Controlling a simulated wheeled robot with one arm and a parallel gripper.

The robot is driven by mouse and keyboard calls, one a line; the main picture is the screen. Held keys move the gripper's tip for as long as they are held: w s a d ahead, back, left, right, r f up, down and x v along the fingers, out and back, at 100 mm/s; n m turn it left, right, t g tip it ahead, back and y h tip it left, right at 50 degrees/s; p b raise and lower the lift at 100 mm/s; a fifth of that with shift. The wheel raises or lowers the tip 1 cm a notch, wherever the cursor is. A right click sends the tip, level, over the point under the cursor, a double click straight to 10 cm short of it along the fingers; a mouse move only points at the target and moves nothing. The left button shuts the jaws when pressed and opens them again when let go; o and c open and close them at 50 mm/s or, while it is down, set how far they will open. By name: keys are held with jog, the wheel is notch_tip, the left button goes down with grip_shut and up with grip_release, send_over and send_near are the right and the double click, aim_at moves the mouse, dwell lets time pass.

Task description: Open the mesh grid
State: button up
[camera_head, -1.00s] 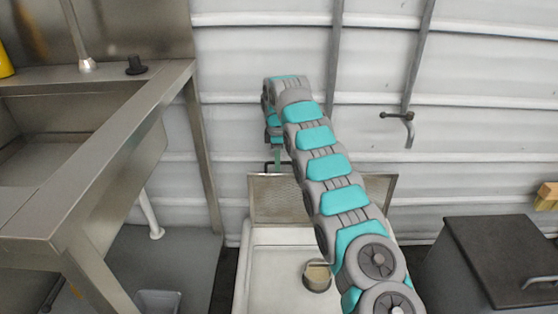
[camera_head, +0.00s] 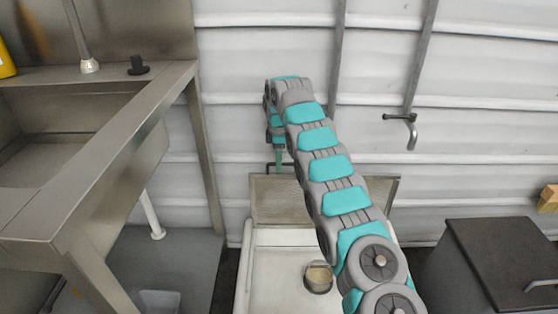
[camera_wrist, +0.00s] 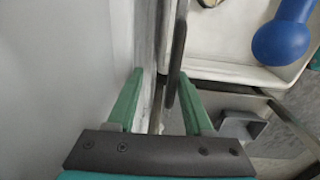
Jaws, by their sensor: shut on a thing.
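The mesh grid (camera_head: 275,202) is a tan wire panel in a thin frame. In the head view it stands raised at the far end of the white hopper (camera_head: 246,270), near the wall, and the hopper's inside shows. My arm hides the grid's middle. My gripper (camera_head: 279,158) is at the grid's top edge, by a dark handle (camera_head: 268,166). In the wrist view my gripper (camera_wrist: 160,75) has its green fingers either side of the dark handle bar (camera_wrist: 178,55), shut on it. The grid shows there nearly edge-on.
A steel sink bench (camera_head: 120,150) stands left. A dark lidded box (camera_head: 490,255) is at right. A wall tap (camera_head: 410,128) is right of my arm. A round outlet (camera_head: 318,278) is in the hopper floor.

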dwell(0.5)
jog(key=s+d+r+b, duration=0.1)
jog(key=s+r+b, duration=0.1)
jog(key=s, duration=0.6)
jog(key=s+d+r+b, duration=0.2)
jog(key=s+r+b, duration=0.1)
jog(key=s+b, duration=0.2)
jog(key=shift+s+b, duration=0.3)
jog(key=shift+s, duration=1.05)
jog(key=shift+d, duration=0.2)
dwell(0.4)
